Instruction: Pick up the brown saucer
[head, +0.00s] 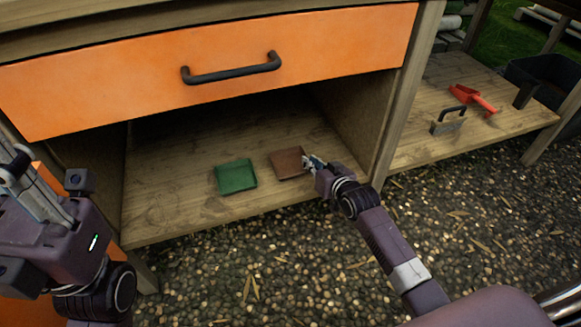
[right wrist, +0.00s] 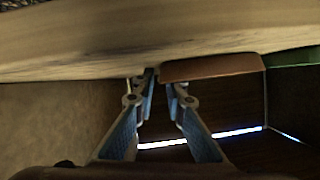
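The brown saucer (head: 287,164) is square and lies on the wooden shelf under the orange drawer. It also shows edge-on in the right wrist view (right wrist: 212,68). My right gripper (head: 312,162) is at the saucer's right edge. In the right wrist view its fingers (right wrist: 160,82) converge with a narrow gap between the tips, close to the saucer's near corner. Whether they pinch the rim is not clear. My left gripper (head: 18,165) is at the left edge of the head view, far from the saucer; its finger opening is unclear.
A green saucer (head: 236,177) lies just left of the brown one. The orange drawer (head: 215,68) overhangs the shelf (head: 180,205). A wooden side panel (head: 355,115) stands close to the right gripper. A red scoop (head: 470,97) and a metal-handled tool (head: 447,121) lie on the right shelf.

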